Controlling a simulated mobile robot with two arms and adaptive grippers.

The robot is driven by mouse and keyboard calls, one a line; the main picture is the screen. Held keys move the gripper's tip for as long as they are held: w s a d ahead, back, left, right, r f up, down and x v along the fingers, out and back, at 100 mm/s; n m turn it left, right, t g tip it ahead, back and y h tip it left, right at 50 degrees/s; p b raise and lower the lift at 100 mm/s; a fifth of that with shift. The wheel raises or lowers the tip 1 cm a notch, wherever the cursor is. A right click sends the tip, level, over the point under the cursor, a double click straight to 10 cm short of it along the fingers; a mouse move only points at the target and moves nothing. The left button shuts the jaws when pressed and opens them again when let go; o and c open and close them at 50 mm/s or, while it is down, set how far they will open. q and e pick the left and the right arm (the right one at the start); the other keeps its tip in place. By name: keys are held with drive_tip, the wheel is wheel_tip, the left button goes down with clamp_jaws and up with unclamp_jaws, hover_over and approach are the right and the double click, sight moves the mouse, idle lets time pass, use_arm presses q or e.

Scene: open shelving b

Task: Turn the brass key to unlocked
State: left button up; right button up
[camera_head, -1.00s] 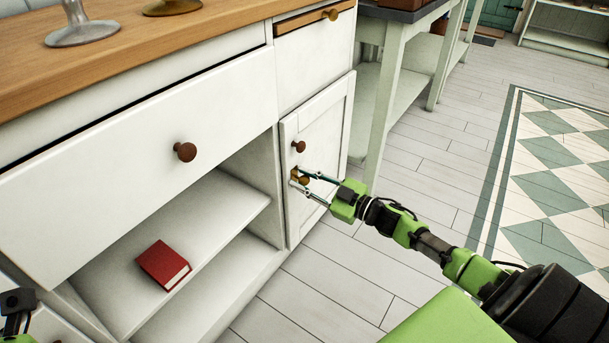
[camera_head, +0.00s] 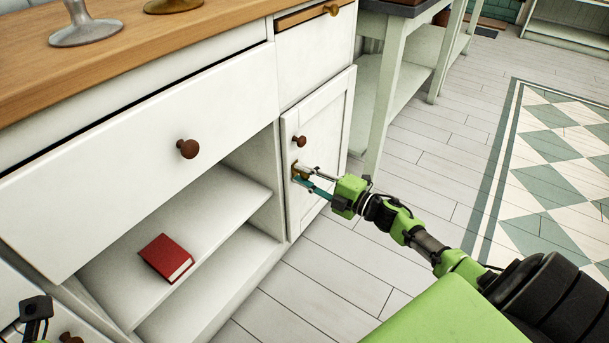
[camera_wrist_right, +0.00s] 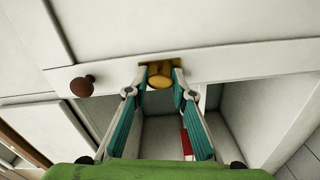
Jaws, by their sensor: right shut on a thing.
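The brass key (camera_wrist_right: 160,77) sits in its brass plate on the white cabinet door (camera_head: 322,140), below a round brown knob (camera_head: 299,141). In the head view only a little brass (camera_head: 295,170) shows at the fingertips. My right gripper (camera_head: 301,175) is shut on the key, with one finger on each side of it in the right wrist view (camera_wrist_right: 161,78). The key's exact angle is hard to tell. A dark part of my left gripper (camera_head: 36,312) shows at the lower left edge; its fingers are not clear.
A red book (camera_head: 166,257) lies on the open shelf left of the door. A wide drawer (camera_head: 130,165) with a brown knob is above it. Metal bases stand on the wooden top (camera_head: 130,55). The plank floor (camera_head: 330,275) before the door is clear.

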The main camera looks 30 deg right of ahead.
drive_tip(key=shift+f+n, duration=0.1)
drive_tip(key=shift+n, duration=1)
drive_tip(key=o, duration=1.1)
drive_tip(key=shift+s, duration=0.1)
drive_tip(key=shift+s+d, duration=0.1)
drive_tip(key=shift+s, duration=0.2)
drive_tip(key=v, duration=1.1)
drive_tip(key=shift+s, duration=0.15)
